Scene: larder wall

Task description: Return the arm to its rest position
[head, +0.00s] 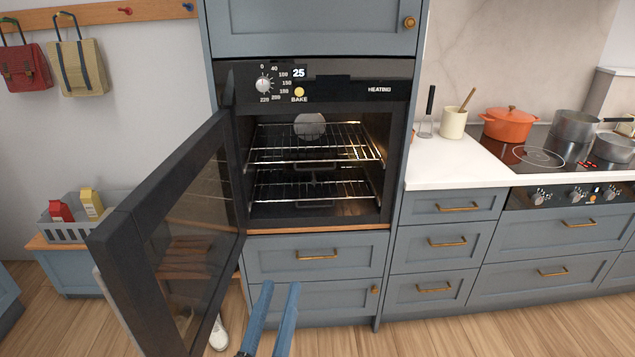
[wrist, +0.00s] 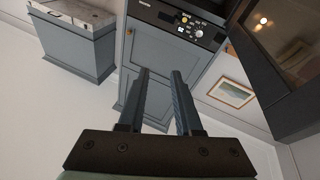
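My gripper (head: 281,290) shows at the bottom middle of the head view as two blue fingers, in front of the drawers below the oven. In the wrist view my gripper (wrist: 158,75) has its two fingers apart with nothing between them. It is open and empty. The rest of my arm is mostly out of view.
The oven door (head: 170,225) hangs wide open to the left of my gripper. The lit oven (head: 315,210) holds two wire racks (head: 315,155). Drawers (head: 345,258) stand close ahead. A counter (head: 455,172), an orange pot (head: 508,125) and a hob are right. Floor (head: 480,335) at right is clear.

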